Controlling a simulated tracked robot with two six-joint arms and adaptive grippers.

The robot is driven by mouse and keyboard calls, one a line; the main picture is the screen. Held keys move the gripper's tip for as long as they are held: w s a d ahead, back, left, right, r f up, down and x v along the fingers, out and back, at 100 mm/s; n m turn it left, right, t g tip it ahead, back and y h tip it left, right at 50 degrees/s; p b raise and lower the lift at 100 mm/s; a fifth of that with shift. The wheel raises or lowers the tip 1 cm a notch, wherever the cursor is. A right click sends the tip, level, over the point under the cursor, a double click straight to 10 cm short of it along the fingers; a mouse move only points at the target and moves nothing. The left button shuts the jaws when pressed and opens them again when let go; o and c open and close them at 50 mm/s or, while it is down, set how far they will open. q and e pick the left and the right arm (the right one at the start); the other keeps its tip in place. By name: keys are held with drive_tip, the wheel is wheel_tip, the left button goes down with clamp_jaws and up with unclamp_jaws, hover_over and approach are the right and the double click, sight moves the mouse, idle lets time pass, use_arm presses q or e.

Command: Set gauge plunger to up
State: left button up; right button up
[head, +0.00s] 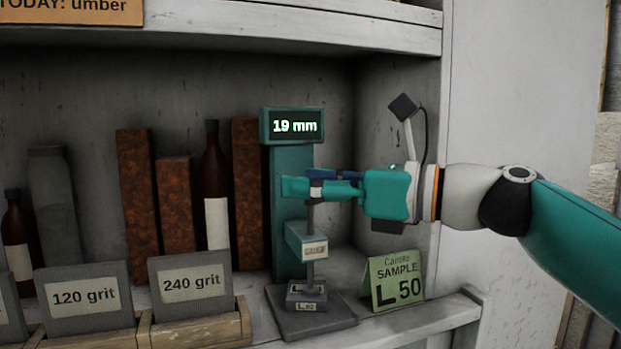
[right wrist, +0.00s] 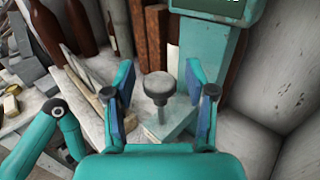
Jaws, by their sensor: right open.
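The gauge is a teal column (head: 290,235) on a grey base plate, with a display (head: 292,126) on top reading "19 mm". Its plunger is a thin vertical rod (head: 311,218) running through a bracket (head: 308,244) down to a small grey piece (head: 307,291) marked "L 50" on the base. My right gripper (head: 318,187) is at the height of the plunger's top. In the right wrist view the dark round plunger knob (right wrist: 160,88) stands between the two open fingers, with gaps on both sides. My left gripper does not show in the head view.
A green card (head: 397,279) reading "Camilo SAMPLE L 50" stands right of the gauge. Sandpaper holders (head: 190,285) are at front left. Bottles (head: 215,185) and rusty brown blocks (head: 136,200) stand behind. The shelf's side wall is close on the right.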

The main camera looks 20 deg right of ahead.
drive_tip(key=shift+a, duration=0.1)
clamp_jaws()
idle(0.3)
drive_tip(key=shift+r, duration=0.15)
wheel_tip(320, 180, up, 3)
drive_tip(key=p, duration=0.3)
drive_tip(key=shift+f, duration=0.2)
drive_tip(key=shift+c, duration=1.9)
unclamp_jaws()
drive_tip(key=shift+r, duration=0.1)
drive_tip(key=o, duration=0.4)
